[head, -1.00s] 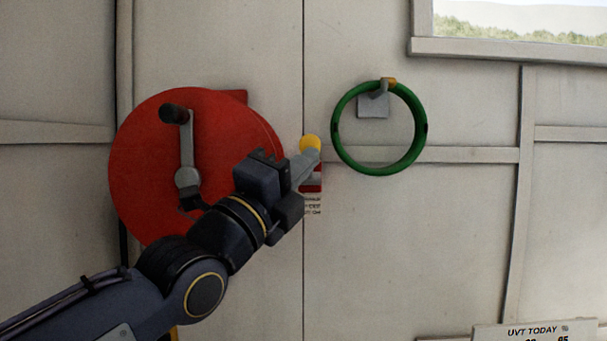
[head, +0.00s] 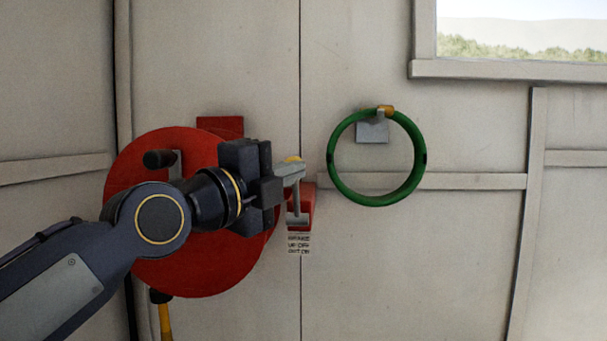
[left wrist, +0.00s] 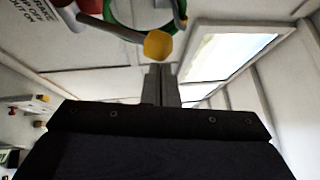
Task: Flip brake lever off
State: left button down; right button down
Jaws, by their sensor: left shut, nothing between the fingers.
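The brake lever (head: 296,200) is a grey shaft on a red bracket (head: 308,203) on the wall. Its shaft points up from the grey pivot in the head view. Its yellow knob (head: 293,158) shows just above my left gripper's fingertips and is partly hidden by them. In the left wrist view the knob (left wrist: 158,44) is right beyond the fingertips, with the shaft (left wrist: 118,32) running to the upper left. My left gripper (head: 303,170) is shut and empty, close to the knob; I cannot tell whether they touch. My right gripper is not in view.
A red disc (head: 200,270) with a black-knobbed crank stands behind my left arm. A green ring (head: 338,185) hangs on a wall bracket to the right of the lever. A lettered label (head: 298,243) is below the lever. A window is at the upper right.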

pick_arm(q)
jog(key=shift+w+a+r, duration=0.2)
jog(key=shift+w+r, duration=0.5)
jog(key=shift+w, duration=0.15)
jog(key=shift+w+a+r, duration=0.2)
jog(key=shift+w+r, duration=0.5)
jog(key=shift+w, duration=0.15)
pick_arm(e)
jog(key=shift+s+a+f, duration=0.15)
jog(key=shift+a, duration=0.05)
pick_arm(q)
jog(key=shift+w, duration=0.1)
